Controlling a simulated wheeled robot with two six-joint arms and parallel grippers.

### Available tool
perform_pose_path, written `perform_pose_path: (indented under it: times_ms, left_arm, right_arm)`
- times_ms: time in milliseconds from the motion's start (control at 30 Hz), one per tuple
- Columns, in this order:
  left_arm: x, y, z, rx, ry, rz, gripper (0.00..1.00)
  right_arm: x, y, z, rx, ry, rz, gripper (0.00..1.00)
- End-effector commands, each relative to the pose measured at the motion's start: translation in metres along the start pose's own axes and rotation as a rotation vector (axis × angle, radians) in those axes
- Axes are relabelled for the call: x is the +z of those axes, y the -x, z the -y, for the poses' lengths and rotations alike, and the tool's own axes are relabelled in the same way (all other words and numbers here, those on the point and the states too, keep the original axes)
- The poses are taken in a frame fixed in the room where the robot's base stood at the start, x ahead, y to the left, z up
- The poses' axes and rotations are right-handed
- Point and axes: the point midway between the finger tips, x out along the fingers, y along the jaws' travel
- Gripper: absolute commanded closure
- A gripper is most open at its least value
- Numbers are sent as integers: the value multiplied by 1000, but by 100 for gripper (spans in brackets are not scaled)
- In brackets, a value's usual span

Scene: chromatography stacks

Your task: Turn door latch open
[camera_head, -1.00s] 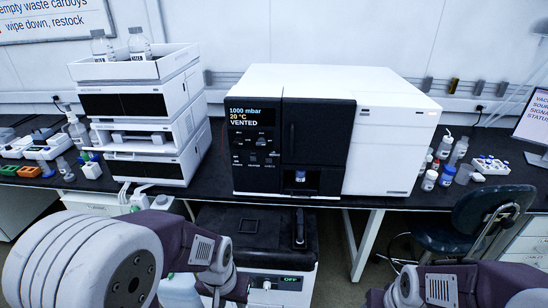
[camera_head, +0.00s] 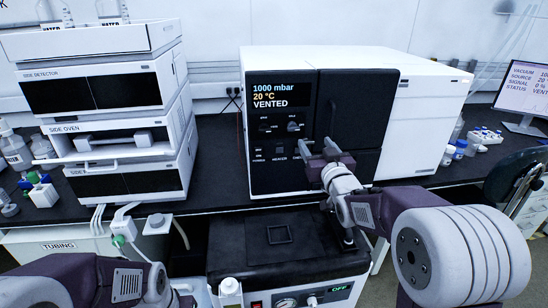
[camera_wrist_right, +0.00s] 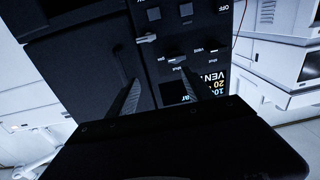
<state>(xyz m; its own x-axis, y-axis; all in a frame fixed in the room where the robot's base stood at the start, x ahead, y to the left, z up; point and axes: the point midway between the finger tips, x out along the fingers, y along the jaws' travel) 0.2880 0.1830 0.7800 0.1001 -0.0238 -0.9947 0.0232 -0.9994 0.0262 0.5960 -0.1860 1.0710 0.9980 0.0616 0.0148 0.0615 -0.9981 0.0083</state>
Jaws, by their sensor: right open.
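The instrument's dark door (camera_head: 350,95) is closed and has a vertical handle (camera_head: 332,118). Beside it is the black control panel (camera_head: 275,130) with its knobs and the word VENTED. In the right wrist view the panel appears upside down. A small pale lever (camera_wrist_right: 147,38) sits there near the seam between door and panel; it looks like the latch. My right gripper (camera_head: 318,150) is open in front of the lower panel and door edge, hiding part of both. In the wrist view its fingers (camera_wrist_right: 158,78) are apart with nothing between them, and the lever lies beyond their tips. My left gripper is out of view.
A white stack of modules (camera_head: 115,125) stands at the left on the black bench (camera_head: 218,150). A black-topped pump unit (camera_head: 275,255) is below in front. Bottles (camera_head: 460,148) and a monitor (camera_head: 522,95) are at the right.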

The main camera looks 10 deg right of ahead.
Motion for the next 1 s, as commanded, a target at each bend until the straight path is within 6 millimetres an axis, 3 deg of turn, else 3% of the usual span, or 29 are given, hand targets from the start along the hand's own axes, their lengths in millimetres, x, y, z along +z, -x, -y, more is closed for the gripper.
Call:
perform_pose_path:
  times_ms: [33,233,467,800,1000]
  left_arm:
    - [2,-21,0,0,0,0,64]
    - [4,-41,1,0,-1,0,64]
    - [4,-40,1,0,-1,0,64]
    - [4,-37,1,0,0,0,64]
    - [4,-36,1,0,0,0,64]
  right_arm:
    - [22,-2,-4,7,1,1,40]
    - [50,-3,-14,25,-1,15,40]
    - [49,-6,-15,28,-1,17,40]
    - [51,-71,-17,27,-2,18,40]
    - [52,-92,-18,28,-1,19,40]
